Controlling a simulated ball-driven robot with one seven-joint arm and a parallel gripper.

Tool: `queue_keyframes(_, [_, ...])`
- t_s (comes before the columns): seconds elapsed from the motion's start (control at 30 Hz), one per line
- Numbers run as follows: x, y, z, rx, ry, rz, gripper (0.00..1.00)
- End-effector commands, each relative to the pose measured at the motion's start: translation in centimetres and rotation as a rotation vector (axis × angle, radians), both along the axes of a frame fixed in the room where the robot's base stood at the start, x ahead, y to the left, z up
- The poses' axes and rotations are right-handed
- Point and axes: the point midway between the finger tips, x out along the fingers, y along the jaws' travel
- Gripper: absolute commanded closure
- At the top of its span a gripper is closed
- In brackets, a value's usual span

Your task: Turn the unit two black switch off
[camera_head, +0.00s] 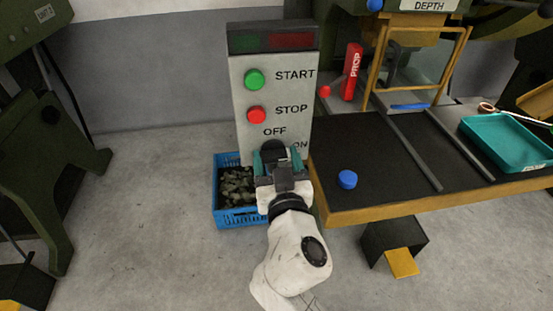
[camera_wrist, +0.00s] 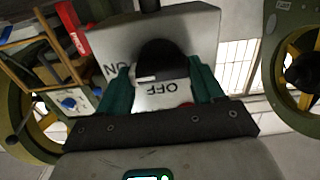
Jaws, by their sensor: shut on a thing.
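The grey control panel (camera_head: 240,95) stands in the middle of the head view, with a green START button (camera_head: 253,79), a red STOP button (camera_head: 257,115) and OFF and ON labels below. The black switch (camera_head: 273,147) sits under the OFF label, partly hidden by my gripper (camera_head: 270,158). In the wrist view, the black switch (camera_wrist: 158,57) lies between the teal fingers of my gripper (camera_wrist: 158,76), which is shut on it. The OFF and ON labels appear upside down there. A pale mark shows on the switch; I cannot tell its exact setting.
A blue crate (camera_head: 221,215) of dark greenish pieces stands below the panel. To the right, a dark workbench (camera_head: 375,175) bears a blue round knob (camera_head: 347,180) and a teal tray (camera_head: 500,158). A green machine (camera_head: 50,110) stands at left. Floor between is clear.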

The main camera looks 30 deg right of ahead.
Motion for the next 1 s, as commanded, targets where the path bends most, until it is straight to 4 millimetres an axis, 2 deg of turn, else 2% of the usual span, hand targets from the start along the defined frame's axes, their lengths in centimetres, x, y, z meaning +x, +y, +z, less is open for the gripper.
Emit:
queue_keyframes(0.37, [0.02,0.13,0.06,-0.223,0.074,0.001,0.63])
queue_keyframes(1.0, [0.11,0.4,0.12,-0.802,0.262,0.001,0.63])
